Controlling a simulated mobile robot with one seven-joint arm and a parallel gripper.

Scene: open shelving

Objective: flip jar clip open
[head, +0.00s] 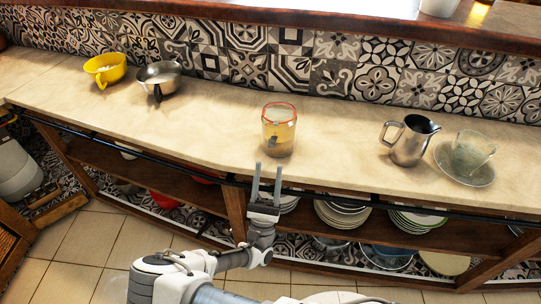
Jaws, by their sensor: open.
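A clear glass jar (279,130) with an orange-red ring around its top stands upright on the cream countertop (220,115), near its front edge. Something yellowish shows in or through the glass. A small dark piece, possibly the clip (272,141), shows low on the jar's front; its exact state is too small to tell. My gripper (266,166) is open and empty, just in front of the counter edge and below the jar in the picture. Its two long grey fingers point toward the jar, apart from each other, and seem not to touch it.
A yellow bowl (105,69) and a metal pan (160,78) stand at the left. A steel pitcher (411,141) and a glass cup (470,152) on a saucer stand at the right. A dark rail (400,201) runs along the front, above shelves with stacked plates (340,214).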

